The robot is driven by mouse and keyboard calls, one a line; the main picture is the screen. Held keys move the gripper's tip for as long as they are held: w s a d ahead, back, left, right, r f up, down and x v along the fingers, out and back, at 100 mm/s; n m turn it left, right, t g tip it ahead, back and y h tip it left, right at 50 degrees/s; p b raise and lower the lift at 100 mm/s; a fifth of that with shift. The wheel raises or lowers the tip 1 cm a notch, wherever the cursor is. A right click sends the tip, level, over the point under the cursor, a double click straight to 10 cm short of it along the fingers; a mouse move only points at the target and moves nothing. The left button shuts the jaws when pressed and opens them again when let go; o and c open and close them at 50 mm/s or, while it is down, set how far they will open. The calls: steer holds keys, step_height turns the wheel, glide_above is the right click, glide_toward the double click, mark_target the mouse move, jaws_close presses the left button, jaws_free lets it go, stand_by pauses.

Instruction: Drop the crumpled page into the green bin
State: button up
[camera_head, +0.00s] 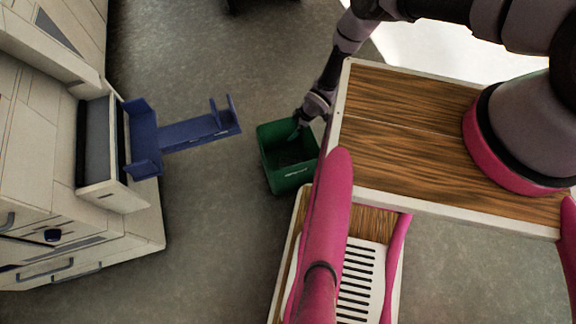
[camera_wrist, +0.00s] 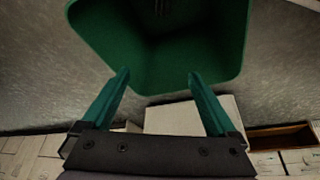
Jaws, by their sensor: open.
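The green bin (camera_head: 292,182) stands on the grey floor, left of the wooden-topped table. Its opening faces up, and its inside is dark in the head view. My gripper (camera_head: 294,136) is at the bin's opening, at the upper right rim. In the wrist view the bin (camera_wrist: 108,38) fills the upper middle. My gripper (camera_wrist: 158,78) is open there, its two teal fingers apart with nothing between them, over the near rim. I cannot make out a crumpled page in either view; the bin's inside is only partly visible.
A wooden-topped table (camera_head: 400,163) is right of the bin, with a lower wooden surface holding a white slotted rack (camera_head: 362,285). A beige cabinet (camera_head: 110,195) with an open drawer and a blue holder (camera_head: 190,132) stands at left. Floor (camera_head: 215,235) between them is clear.

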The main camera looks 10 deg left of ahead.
steer(key=v, duration=1)
steer(key=shift+r, duration=0.25)
